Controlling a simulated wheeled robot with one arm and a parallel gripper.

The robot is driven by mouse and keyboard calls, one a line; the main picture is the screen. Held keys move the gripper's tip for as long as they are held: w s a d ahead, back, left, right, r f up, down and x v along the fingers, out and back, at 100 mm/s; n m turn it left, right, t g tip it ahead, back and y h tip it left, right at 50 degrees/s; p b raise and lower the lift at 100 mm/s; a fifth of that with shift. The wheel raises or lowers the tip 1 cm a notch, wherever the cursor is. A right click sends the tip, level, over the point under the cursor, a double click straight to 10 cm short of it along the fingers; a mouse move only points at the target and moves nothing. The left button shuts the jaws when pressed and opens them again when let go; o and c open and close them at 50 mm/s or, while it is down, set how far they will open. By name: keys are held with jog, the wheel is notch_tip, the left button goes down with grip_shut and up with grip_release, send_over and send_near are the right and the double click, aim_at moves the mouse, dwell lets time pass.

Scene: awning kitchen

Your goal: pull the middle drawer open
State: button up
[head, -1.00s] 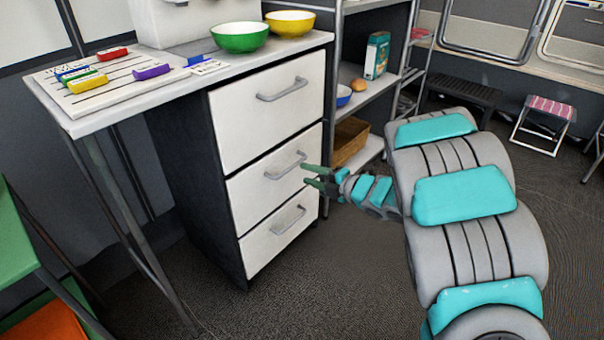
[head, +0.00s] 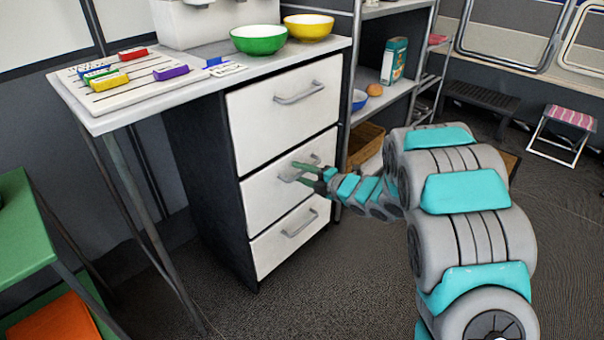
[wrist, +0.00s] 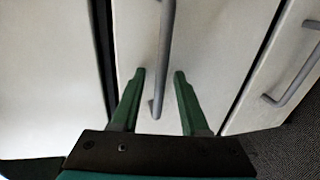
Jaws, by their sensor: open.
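The middle drawer (head: 262,200) is the white front between two others in a dark cabinet. It looks closed, about flush with the others. Its grey bar handle (head: 314,158) is partly covered by my gripper (head: 294,172). In the wrist view, the handle (wrist: 165,50) runs up the picture between the two green fingers of my gripper (wrist: 159,73). The fingers are apart, with a gap on each side of the bar. I cannot tell how deep the bar sits between them.
The top drawer (head: 250,120) and bottom drawer (head: 270,250) look closed. The counter above holds a green bowl (head: 258,40), a yellow bowl (head: 309,28) and a board (head: 115,93) with coloured blocks. A shelf rack (head: 372,75) stands right of the cabinet. Floor (head: 310,295) in front is clear.

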jog(key=shift+c, duration=0.3)
grip_shut()
dwell(1.0)
